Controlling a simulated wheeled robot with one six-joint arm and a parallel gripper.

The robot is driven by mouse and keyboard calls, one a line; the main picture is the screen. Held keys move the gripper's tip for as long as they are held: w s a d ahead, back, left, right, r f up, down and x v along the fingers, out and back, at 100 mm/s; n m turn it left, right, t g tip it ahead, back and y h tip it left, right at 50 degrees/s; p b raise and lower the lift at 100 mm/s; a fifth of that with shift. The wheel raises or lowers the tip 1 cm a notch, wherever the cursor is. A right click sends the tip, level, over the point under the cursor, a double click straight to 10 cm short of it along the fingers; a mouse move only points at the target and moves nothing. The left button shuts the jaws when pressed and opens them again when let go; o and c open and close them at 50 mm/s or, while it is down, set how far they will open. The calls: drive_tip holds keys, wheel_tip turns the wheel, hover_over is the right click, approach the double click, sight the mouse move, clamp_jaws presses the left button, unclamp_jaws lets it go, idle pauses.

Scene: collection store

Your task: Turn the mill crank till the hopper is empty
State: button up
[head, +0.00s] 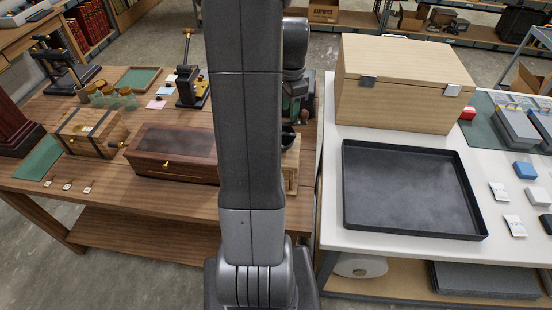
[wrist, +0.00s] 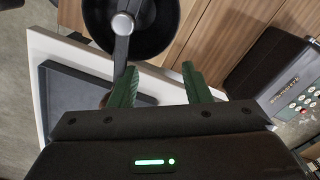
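The mill's round black hopper (wrist: 165,22) shows at the top of the wrist view. I cannot tell what is in it. The grey crank arm (wrist: 123,48) runs from the hopper's middle down toward my gripper (wrist: 160,77). My gripper's two green fingers are apart, with nothing seen held between them. The crank's outer end is beside the left finger, and a bit of brown shows behind that finger; I cannot tell if they touch. In the head view my arm hides most of the mill; part of its wooden body (head: 291,172) shows at the arm's right edge.
A glass-topped wooden case (head: 172,145) and a barrel-like wooden box (head: 92,132) stand left on the brown table (head: 105,195). On the white table are a black tray (head: 408,188) and a large wooden box (head: 395,90). A dark device with buttons (wrist: 285,85) is right in the wrist view.

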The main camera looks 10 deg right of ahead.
wheel_tip(320, 180, up, 7)
drive_tip(key=p, duration=0.1)
drive_tip(key=shift+p, duration=0.35)
idle(0.4)
drive_tip(key=shift+w+a+f+b, duration=0.1)
drive_tip(key=shift+a+f+b, duration=0.25)
drive_tip(key=shift+a+f, duration=0.6)
drive_tip(key=shift+w+a+f+b, duration=0.1)
drive_tip(key=shift+a+f+b, duration=0.3)
drive_tip(key=shift+f, duration=0.95)
drive_tip(key=shift+w+a+f+b, duration=0.1)
drive_tip(key=shift+a+f+b, duration=0.15)
drive_tip(key=shift+a+f, duration=0.75)
drive_tip(key=shift+d+f, duration=0.15)
drive_tip(key=shift+f, duration=0.05)
drive_tip(key=shift+d, duration=0.1)
